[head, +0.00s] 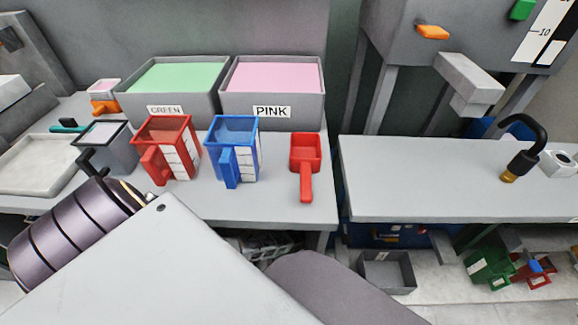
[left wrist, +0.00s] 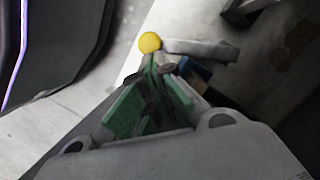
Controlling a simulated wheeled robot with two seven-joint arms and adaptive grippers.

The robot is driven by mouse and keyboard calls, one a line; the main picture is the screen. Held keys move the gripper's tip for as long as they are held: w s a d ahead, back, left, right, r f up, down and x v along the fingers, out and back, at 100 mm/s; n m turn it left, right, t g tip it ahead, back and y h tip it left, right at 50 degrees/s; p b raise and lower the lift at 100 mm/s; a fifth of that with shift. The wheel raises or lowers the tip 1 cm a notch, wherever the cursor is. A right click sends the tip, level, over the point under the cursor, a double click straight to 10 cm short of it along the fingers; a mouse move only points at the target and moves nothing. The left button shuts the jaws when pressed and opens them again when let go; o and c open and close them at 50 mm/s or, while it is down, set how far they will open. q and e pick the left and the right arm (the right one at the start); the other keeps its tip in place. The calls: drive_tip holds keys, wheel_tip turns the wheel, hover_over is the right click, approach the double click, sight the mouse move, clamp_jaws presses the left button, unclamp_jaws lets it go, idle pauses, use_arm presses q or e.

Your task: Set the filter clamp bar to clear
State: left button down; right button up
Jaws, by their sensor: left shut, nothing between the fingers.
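In the left wrist view my left gripper (left wrist: 157,70) is shut and empty; its fingers with green inner pads meet at the tips. A yellow round knob (left wrist: 150,42) shows just beyond the fingertips; I cannot tell whether they touch it. A pale grey bar (left wrist: 200,48) runs right from beside the knob. It may be the filter clamp bar, but the view is too dim and close to be sure, and its setting cannot be read. In the head view my left arm comes in at lower left and its fingers are not visible. My right gripper is in neither view.
The left table holds a green foam bin (head: 177,78), a pink foam bin (head: 272,78), a red jug (head: 168,150), a blue jug (head: 232,150) and a red scoop (head: 305,165). The right table (head: 430,185) is mostly clear, with a black curved nozzle (head: 530,135). Boxes lie below.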

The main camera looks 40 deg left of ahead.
sight(276, 277)
use_arm(q)
drive_tip(key=shift+s+a+m+y+p, duration=0.15)
drive_tip(key=shift+s+a+m+p, duration=0.15)
drive_tip(key=shift+s+m+p, duration=0.5)
drive_tip(key=shift+s+a+m+y+p, duration=0.15)
drive_tip(key=shift+s+a+m+p, duration=0.15)
drive_tip(key=shift+s+m, duration=0.5)
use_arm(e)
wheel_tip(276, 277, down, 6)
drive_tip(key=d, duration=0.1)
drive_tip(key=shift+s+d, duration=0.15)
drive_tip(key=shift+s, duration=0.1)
use_arm(q)
drive_tip(key=shift+s, duration=0.15)
drive_tip(key=v, duration=1.2)
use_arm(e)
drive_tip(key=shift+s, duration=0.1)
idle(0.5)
